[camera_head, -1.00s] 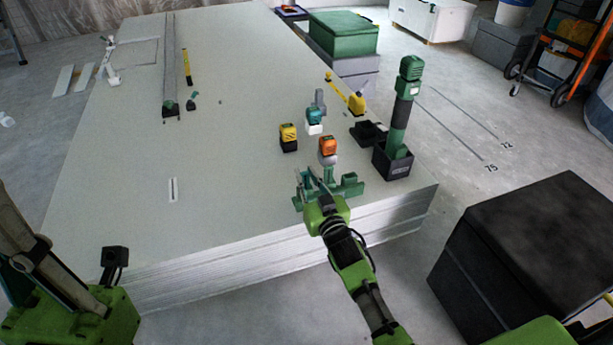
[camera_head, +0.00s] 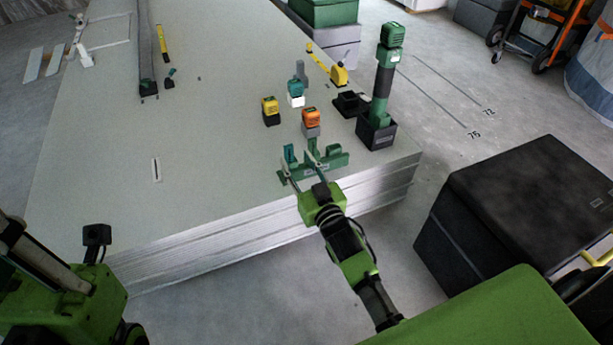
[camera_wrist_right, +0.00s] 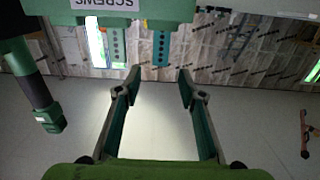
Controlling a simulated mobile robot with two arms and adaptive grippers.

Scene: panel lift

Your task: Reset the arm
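My right gripper (camera_head: 301,176) is at the front edge of the panel stack (camera_head: 100,170), in front of a green rack (camera_head: 330,163). In the right wrist view my right gripper (camera_wrist_right: 158,78) has its two fingers spread apart with nothing between them. The green rack (camera_wrist_right: 170,8), with a label reading "SCREWS", shows at the top of that view, beyond the fingertips. Parts of my left arm (camera_head: 70,290) show at the lower left in the head view, but its gripper fingers are not visible.
On the stack stand a yellow tool (camera_head: 270,110), a teal tool (camera_head: 296,92), an orange tool (camera_head: 310,120), a yellow tape tool (camera_head: 338,75) and a tall green-black tool in a black holder (camera_head: 376,132). A black case (camera_head: 520,200) stands at the right. The stack's left part is mostly bare.

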